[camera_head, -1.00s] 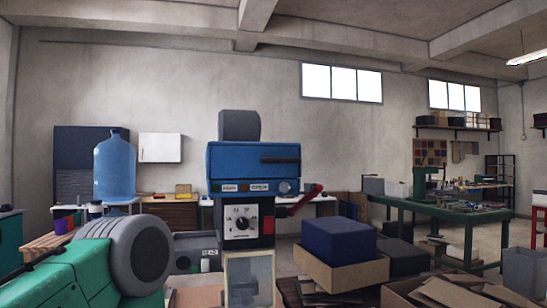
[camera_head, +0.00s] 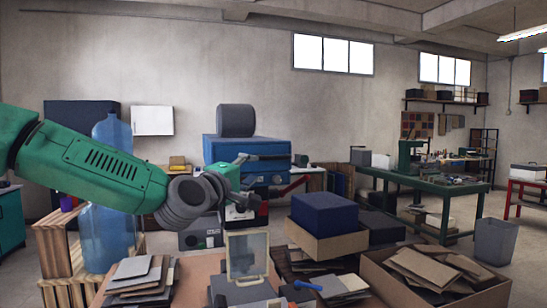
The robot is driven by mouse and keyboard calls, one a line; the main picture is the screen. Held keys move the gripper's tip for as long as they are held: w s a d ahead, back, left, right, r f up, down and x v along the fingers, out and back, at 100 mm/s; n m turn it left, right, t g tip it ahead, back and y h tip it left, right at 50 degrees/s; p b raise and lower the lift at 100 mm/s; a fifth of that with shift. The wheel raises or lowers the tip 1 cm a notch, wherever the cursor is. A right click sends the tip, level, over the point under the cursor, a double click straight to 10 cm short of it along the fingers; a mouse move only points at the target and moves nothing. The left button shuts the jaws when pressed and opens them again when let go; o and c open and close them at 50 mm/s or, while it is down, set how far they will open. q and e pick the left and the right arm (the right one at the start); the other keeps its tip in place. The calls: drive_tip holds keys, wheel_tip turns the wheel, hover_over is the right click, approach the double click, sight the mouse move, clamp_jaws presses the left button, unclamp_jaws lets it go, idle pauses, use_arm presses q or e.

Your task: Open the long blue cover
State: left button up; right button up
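The long blue cover (camera_head: 271,147) is the wide blue box-like top of a machine in the middle of the head view. It looks closed, and a dark grey roll (camera_head: 235,119) stands on it. My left gripper (camera_head: 256,181), on a green arm from the left, is in front of the cover's lower front. Its fingers look spread, with nothing seen between them. It hides part of the cover's front and the panel below; I cannot tell whether it touches. My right gripper is not in view.
A clear-framed panel (camera_head: 247,254) stands below the gripper on a bench with flat pieces. A large blue water bottle (camera_head: 105,238) is at the left. A dark blue block sits in a cardboard box (camera_head: 330,246) at the right, near an open box of scraps (camera_head: 387,285).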

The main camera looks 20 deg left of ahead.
sight(275, 158)
use_arm(q)
drive_tip(key=p+x, duration=0.1)
drive_tip(key=x, duration=0.5)
drive_tip(key=d+p+x, duration=0.1)
drive_tip(key=x, duration=0.3)
drive_tip(key=shift+r+p, duration=0.2)
drive_tip(key=shift+p, duration=0.15)
drive_tip(key=shift+w, duration=0.55)
drive_tip(key=shift+a, duration=0.2)
drive_tip(key=shift+d, duration=0.2)
clamp_jaws()
